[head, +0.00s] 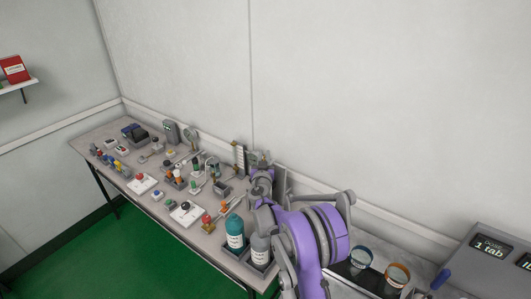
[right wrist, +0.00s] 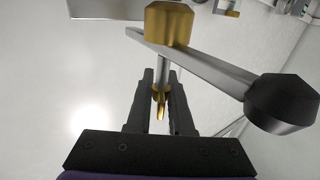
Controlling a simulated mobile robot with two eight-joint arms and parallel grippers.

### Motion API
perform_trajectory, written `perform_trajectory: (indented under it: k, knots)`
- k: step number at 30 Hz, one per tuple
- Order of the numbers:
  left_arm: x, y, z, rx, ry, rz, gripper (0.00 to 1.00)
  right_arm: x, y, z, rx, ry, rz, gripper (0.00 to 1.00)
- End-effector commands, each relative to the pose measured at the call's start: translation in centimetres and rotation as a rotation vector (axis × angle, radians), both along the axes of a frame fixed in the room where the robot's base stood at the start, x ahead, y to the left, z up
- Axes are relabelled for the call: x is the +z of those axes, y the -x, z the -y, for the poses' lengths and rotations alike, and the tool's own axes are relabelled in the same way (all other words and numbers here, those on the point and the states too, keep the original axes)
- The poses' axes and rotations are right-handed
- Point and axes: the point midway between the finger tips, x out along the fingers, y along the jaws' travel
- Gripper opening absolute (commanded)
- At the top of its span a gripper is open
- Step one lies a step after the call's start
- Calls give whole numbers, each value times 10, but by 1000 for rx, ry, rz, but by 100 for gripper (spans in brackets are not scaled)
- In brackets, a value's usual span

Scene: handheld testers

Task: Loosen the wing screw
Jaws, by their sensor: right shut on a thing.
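My right gripper (right wrist: 161,82) has its two dark fingers shut on a small brass wing screw (right wrist: 160,97), seen in the right wrist view. The screw sits between the fingers in line with a steel rod that runs up to a larger brass block (right wrist: 168,24). Its far side is partly hidden by the fingers. In the head view, my right gripper (head: 262,170) is at the back edge of the bench, among the devices near the wall. The screw is too small and covered to make out there. My left gripper does not show.
A steel lever with a black knob (right wrist: 283,103) slants close to my right fingers. The bench (head: 98,137) carries several testers and switches. A teal bottle (head: 235,231) and a grey bottle (head: 261,249) stand near its front edge. Readout boxes (head: 490,247) are at far right.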

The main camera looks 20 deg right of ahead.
Motion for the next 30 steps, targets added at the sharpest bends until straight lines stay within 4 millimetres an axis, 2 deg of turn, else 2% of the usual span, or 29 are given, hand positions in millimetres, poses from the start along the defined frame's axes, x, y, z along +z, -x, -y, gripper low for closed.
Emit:
perform_trajectory:
  k: [1, 6, 23, 24, 27, 30]
  knots:
    - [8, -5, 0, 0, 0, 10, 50, 6, -2, 1, 23, 0, 4, 0]
    - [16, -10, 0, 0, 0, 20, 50, 3, -2, -1, 88, 2, 1, 0]
    - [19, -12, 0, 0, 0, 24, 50, -1, -2, -3, 129, 1, -2, 0]
    - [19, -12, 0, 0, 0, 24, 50, -1, -2, -3, 129, 1, -2, 21]
    - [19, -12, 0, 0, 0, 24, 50, -1, -2, -3, 128, 0, -1, 38]
    - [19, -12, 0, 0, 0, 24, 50, -1, -2, -3, 128, 0, -1, 38]
